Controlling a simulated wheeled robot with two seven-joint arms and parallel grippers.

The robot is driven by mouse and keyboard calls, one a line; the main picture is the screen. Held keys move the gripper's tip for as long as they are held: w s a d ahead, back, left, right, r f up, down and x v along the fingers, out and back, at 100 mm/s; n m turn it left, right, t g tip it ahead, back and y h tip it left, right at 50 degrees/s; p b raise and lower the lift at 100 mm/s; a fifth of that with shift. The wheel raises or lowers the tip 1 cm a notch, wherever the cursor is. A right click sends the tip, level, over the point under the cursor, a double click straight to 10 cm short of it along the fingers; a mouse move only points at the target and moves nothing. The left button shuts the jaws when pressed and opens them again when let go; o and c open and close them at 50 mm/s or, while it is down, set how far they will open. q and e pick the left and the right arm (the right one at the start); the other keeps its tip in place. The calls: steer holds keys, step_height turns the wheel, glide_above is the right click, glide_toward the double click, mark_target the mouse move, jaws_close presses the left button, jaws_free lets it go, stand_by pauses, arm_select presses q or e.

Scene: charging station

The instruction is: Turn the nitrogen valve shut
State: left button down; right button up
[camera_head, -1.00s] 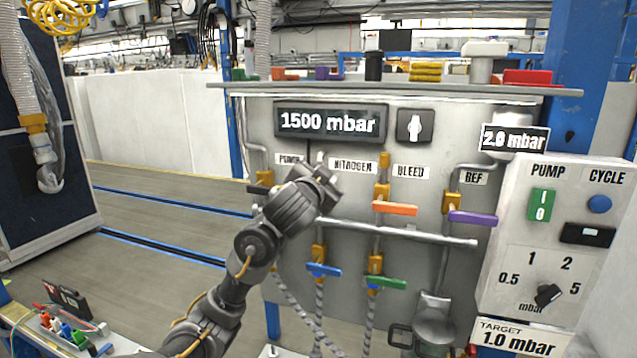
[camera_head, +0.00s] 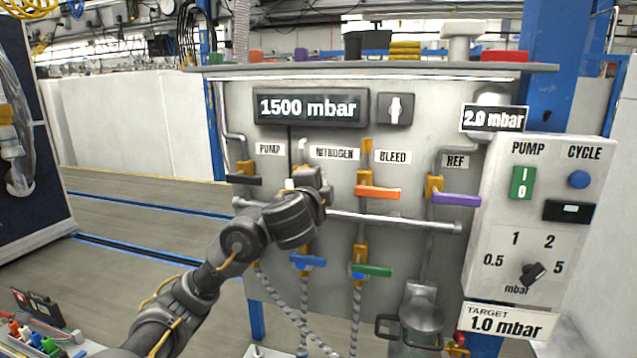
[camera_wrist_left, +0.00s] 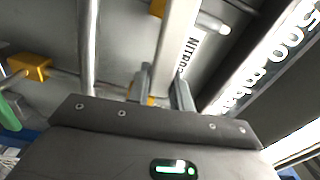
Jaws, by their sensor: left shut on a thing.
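The nitrogen valve sits under the NITROGEN label (camera_head: 334,153) on the grey panel. My left gripper (camera_head: 315,180) is in front of it and hides most of the valve in the head view. A short white tip (camera_head: 289,184) shows beside the gripper. In the left wrist view, a pale bar that appears to be the valve handle (camera_wrist_left: 179,38) runs between the fingers of the gripper (camera_wrist_left: 162,90), which is shut on it. Orange valve body shows partly behind the fingers. My right gripper is not in view.
Nearby are the black pump handle (camera_head: 244,180), orange bleed handle (camera_head: 378,192), purple REF handle (camera_head: 456,199), blue handle (camera_head: 307,260) and green handle (camera_head: 372,270). A horizontal pipe (camera_head: 400,221) crosses behind my gripper. The display (camera_head: 311,107) reads 1500 mbar.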

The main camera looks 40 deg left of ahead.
arm_select(q)
steer(key=shift+f+m, duration=0.4)
steer(key=shift+m, duration=0.3)
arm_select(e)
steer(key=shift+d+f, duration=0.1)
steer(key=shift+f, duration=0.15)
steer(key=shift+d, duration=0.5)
